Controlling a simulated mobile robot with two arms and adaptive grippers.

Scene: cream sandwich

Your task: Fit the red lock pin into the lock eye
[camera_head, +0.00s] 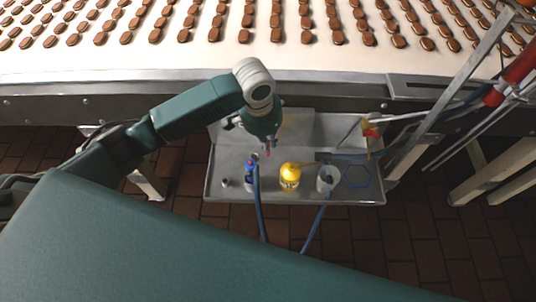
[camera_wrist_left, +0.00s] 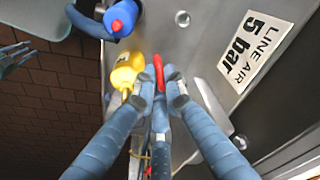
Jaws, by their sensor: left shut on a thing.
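My left gripper (camera_head: 267,151) hangs over the left-middle part of a grey metal tray (camera_head: 215,187). In the head view the pin is too small to make out clearly. A blue fitting with a red top (camera_head: 250,168) stands in the tray, and it shows at the top of the left wrist view (camera_wrist_left: 122,18). I cannot make out the lock eye for certain. My right gripper is in neither view.
A yellow bottle (camera_head: 290,177) and a grey cup (camera_head: 327,180) stand in the tray. A blue hose (camera_head: 259,205) hangs over its front edge. A white "LINE AIR 5 bar" label (camera_wrist_left: 252,50) is on the metal. Behind runs a conveyor (camera_head: 225,58) with rows of biscuits.

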